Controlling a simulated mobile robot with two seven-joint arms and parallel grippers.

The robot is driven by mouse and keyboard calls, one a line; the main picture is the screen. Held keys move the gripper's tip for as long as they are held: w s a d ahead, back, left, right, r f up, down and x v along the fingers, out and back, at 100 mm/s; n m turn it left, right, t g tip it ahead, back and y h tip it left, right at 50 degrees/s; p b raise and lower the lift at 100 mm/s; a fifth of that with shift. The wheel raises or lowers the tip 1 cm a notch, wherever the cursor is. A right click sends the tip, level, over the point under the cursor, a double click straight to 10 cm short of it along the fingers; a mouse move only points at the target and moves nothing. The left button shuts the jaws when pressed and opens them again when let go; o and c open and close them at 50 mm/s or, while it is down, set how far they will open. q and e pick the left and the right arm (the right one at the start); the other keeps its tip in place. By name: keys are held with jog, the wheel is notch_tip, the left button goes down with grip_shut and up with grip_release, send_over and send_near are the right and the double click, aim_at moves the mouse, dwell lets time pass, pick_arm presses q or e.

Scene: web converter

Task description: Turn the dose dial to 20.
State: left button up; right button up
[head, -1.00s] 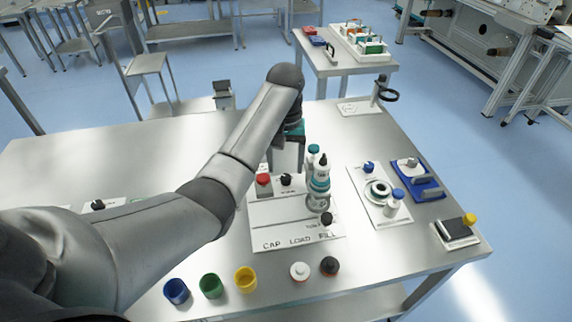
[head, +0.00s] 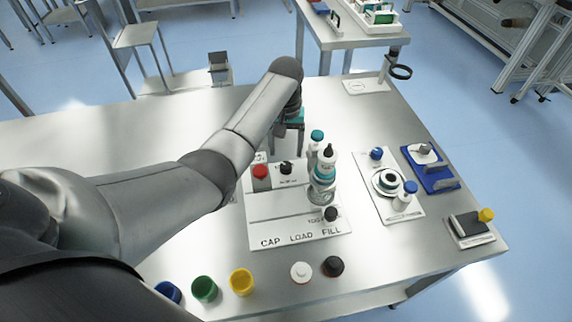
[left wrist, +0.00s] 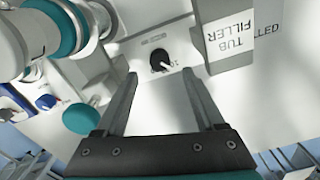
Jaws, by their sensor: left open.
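The dose dial appears to be the small black knob (head: 286,168) on the white panel (head: 265,208), beside a red button; I cannot read its label there. In the left wrist view a black knob (left wrist: 162,62) with a pale pointer mark sits on a white face with small print. My left gripper (head: 288,140) is behind this knob in the head view. In the left wrist view its two fingers (left wrist: 159,76) are apart and empty, one to each side of the knob, with no visible contact. The exact dial reading is too small to tell. My right gripper is not in view.
A teal-and-white filler bottle (head: 322,180) stands close to the right of the knob. The red button (head: 261,172) is close on its left. A grey-and-white block marked TUB FILLER (left wrist: 228,35) is beside the right finger. Coloured cups (head: 204,289) stand along the front edge.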

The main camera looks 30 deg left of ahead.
aim_at(286, 165)
pick_arm(q)
notch_tip(286, 165, down, 6)
jog(key=shift+f+b, duration=0.25)
jog(key=shift+b, duration=0.7)
grip_shut()
